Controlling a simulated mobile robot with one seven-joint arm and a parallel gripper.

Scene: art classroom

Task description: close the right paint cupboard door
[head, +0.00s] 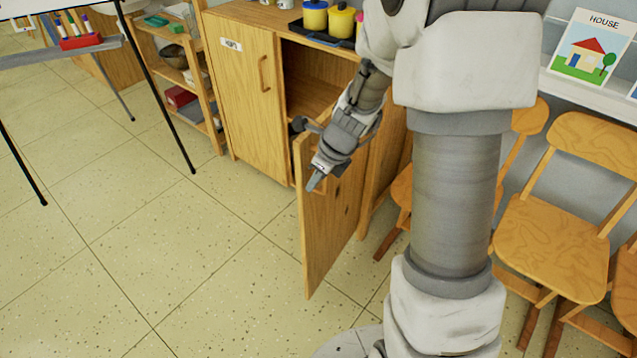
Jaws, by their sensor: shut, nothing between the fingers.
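The wooden paint cupboard (222,75) stands at the upper middle of the head view. Its left door (243,95) is closed and has a wooden handle and a small label. Its right door (315,235) stands wide open, swung out toward me, and the dark inside of the cupboard shows behind it. My gripper (315,182) is shut and empty, pointing down at the upper part of the open door. Whether it touches the door cannot be told. My wrist and arm hide part of the door's upper edge and the right side of the cupboard.
Wooden chairs (560,210) stand at the right, close to the open door. An open shelf (172,60) and an easel (150,85) are at the left. The tiled floor (180,250) in front is clear.

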